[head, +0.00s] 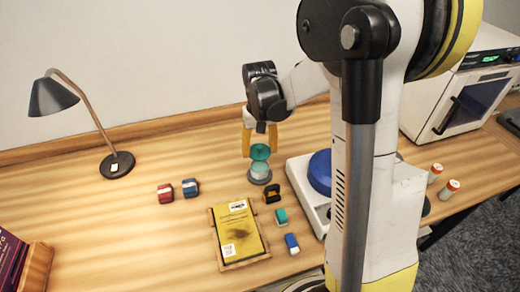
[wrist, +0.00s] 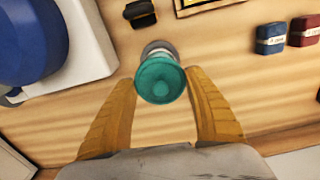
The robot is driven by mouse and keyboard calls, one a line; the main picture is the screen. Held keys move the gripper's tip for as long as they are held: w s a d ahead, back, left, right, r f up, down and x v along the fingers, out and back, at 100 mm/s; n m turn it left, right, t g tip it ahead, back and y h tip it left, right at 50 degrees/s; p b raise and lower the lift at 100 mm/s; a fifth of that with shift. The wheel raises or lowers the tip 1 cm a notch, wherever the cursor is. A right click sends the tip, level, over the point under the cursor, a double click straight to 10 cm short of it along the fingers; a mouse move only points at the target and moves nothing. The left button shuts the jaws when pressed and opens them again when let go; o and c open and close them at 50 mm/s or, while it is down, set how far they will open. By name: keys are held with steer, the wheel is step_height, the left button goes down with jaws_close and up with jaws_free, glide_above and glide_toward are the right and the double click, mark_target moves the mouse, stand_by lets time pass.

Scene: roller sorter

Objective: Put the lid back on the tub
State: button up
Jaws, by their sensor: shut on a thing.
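A teal round lid (head: 260,152) is between the yellow fingertips of my gripper (head: 260,152), which is shut on it. The lid is directly over a pale tub (head: 259,169) standing on the table. In the head view I cannot tell whether lid and tub touch. In the wrist view the lid (wrist: 160,80) lies between the fingertips (wrist: 160,80) and hides most of the tub, whose grey-white edge (wrist: 160,46) shows just beyond it.
A scale with a blue bowl (head: 320,172) stands right of the tub. Red (head: 166,193) and blue (head: 190,188) blocks lie left.

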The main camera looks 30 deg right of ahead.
mark_target(260, 168)
steer(key=shift+f+b, duration=2.05)
steer(key=shift+f, duration=0.9)
steer(key=shift+f, duration=0.1)
steer(key=o, duration=1.2)
steer(key=shift+c, duration=0.2)
steer(key=shift+r+p, duration=2.3)
steer(key=shift+r, duration=1.25)
